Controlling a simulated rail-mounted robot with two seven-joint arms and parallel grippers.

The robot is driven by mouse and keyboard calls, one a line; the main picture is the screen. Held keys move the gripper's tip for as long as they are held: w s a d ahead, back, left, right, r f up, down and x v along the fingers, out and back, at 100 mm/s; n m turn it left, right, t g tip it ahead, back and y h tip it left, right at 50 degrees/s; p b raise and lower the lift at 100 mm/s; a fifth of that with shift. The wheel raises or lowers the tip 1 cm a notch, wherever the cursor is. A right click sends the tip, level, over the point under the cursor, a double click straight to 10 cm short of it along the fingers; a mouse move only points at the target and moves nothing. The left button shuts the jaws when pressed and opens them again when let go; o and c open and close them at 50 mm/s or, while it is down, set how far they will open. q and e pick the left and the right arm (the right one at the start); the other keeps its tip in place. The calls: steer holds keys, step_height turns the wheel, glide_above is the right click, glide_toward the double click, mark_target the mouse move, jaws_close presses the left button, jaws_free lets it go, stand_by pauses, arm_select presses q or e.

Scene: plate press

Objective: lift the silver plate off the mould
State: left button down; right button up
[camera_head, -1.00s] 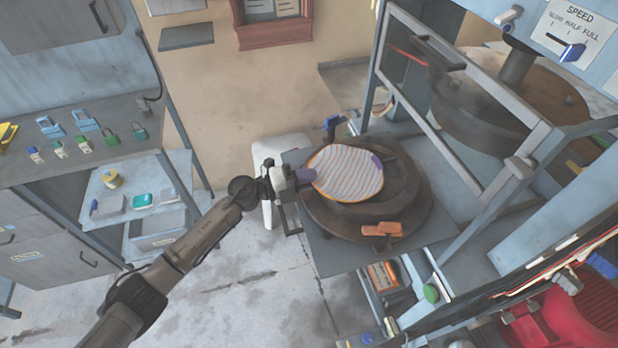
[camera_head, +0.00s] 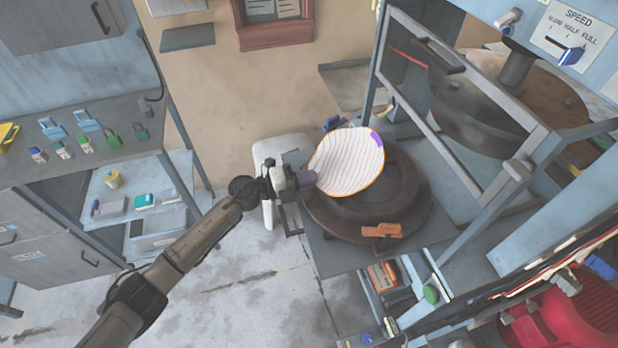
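The silver plate (camera_head: 346,163) is a pale disc with thin orange stripes, an orange rim and a purple patch at its upper right edge. It is tilted, its far side raised clear of the round dark mould (camera_head: 408,195). Whether its lower edge still touches the mould I cannot tell. The fingertips are small and partly hidden. My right gripper is not in view.
An orange-handled block (camera_head: 381,230) lies on the mould's near rim. The press's open guard frame (camera_head: 470,110) stands to the right of the mould. A shelf bench (camera_head: 80,150) with several padlocks is at the left.

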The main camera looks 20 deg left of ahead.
arm_select(q)
step_height(320, 180, up, 2)
steer(key=shift+r+p, duration=0.15)
steer(key=shift+p, duration=0.6)
steer(key=shift+s+a, duration=0.1)
steer(key=shift+a, duration=0.05)
steer(key=s+a+r+p, duration=0.4)
steer(key=s+a, duration=0.3)
steer(key=a, duration=0.4)
steer(key=shift+s+a+r+p, duration=0.2)
steer(key=shift+s+r+p, duration=0.15)
steer(key=shift+p, duration=0.2)
